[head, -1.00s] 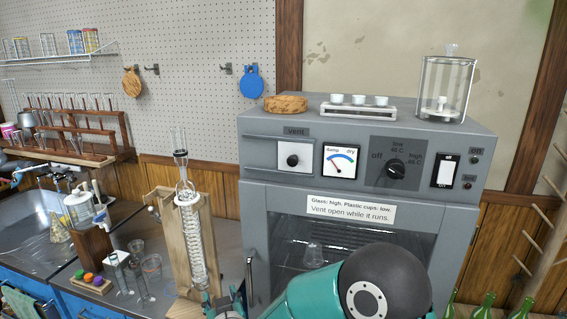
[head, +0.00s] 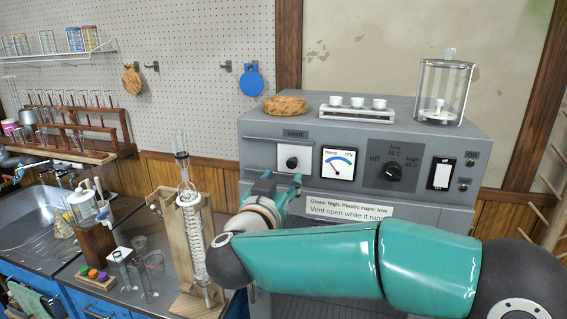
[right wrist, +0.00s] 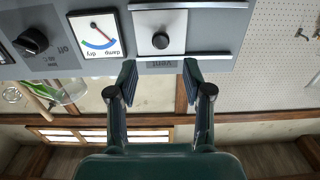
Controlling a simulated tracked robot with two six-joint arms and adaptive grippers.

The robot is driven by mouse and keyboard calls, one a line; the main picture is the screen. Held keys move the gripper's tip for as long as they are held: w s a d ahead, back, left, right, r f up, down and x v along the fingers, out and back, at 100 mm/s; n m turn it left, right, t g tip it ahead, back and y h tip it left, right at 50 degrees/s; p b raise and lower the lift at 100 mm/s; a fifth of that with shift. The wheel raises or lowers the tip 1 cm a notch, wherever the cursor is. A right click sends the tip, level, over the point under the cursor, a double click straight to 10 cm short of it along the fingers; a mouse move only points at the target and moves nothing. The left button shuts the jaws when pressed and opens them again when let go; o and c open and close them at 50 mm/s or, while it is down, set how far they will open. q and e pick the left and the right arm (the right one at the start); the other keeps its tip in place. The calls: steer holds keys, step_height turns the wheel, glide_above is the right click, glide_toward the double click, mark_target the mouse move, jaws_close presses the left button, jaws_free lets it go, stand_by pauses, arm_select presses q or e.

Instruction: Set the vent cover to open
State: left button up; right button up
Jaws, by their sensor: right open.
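The vent cover is a white square plate with a black knob (head: 292,163) on the grey oven's front, under the "vent" label. It sits between two horizontal rails, at their right end in the head view; the rail stretch to its left is bare grey. The right wrist view shows it upside down, with its knob (right wrist: 160,41) nearly centred ahead of the fingers. My right gripper (head: 278,182) is open and empty, just below and in front of the cover, apart from the knob. Its two spread fingers (right wrist: 160,78) show in the right wrist view. My left gripper is out of view.
The oven (head: 262,208) carries a damp/dry gauge (head: 339,162), a heat dial (head: 394,173) and a switch (head: 441,175) right of the vent. A cork ring, a rack of cups and a glass jar stand on top. A glass condenser (head: 193,225) on a wooden stand is close left of my right arm.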

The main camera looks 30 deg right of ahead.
mark_target(291, 164)
steer(key=p+x, duration=0.1)
steer(key=x, duration=0.7)
steer(key=shift+w+d+p, duration=0.15)
steer(key=shift+w+p, duration=0.05)
steer(key=shift+p, duration=0.1)
jaws_close()
